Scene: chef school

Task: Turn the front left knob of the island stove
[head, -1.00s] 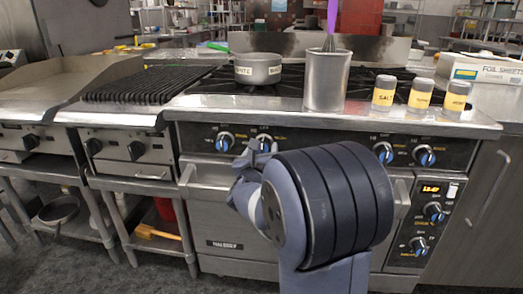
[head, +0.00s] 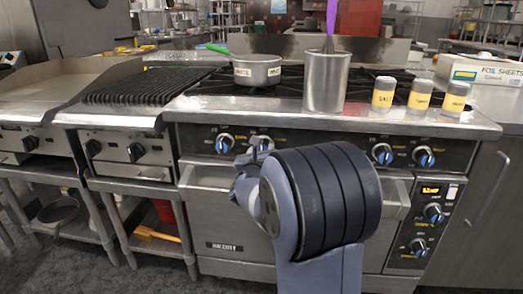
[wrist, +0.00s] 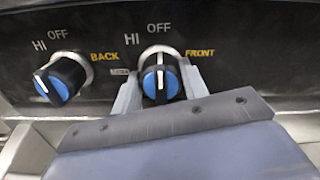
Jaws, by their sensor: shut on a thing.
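The front left knob shows in the wrist view (wrist: 160,82), blue-faced with a black grip, beside a "FRONT" label. Its white pointer stands nearly upright, close to the "OFF" mark. My gripper (wrist: 160,92) has one finger on each side of this knob and is shut on it. In the head view my gripper (head: 251,153) is at the stove's front panel, partly covering the knob (head: 263,142). The "BACK" knob (wrist: 62,78) is just to the left and free of the fingers; it also shows in the head view (head: 224,143).
An oven handle bar (head: 400,208) runs below the knobs, partly behind my arm. A pot (head: 257,70), a metal canister (head: 326,82) and spice jars (head: 420,93) stand on the stove top. More knobs (head: 383,153) are to the right.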

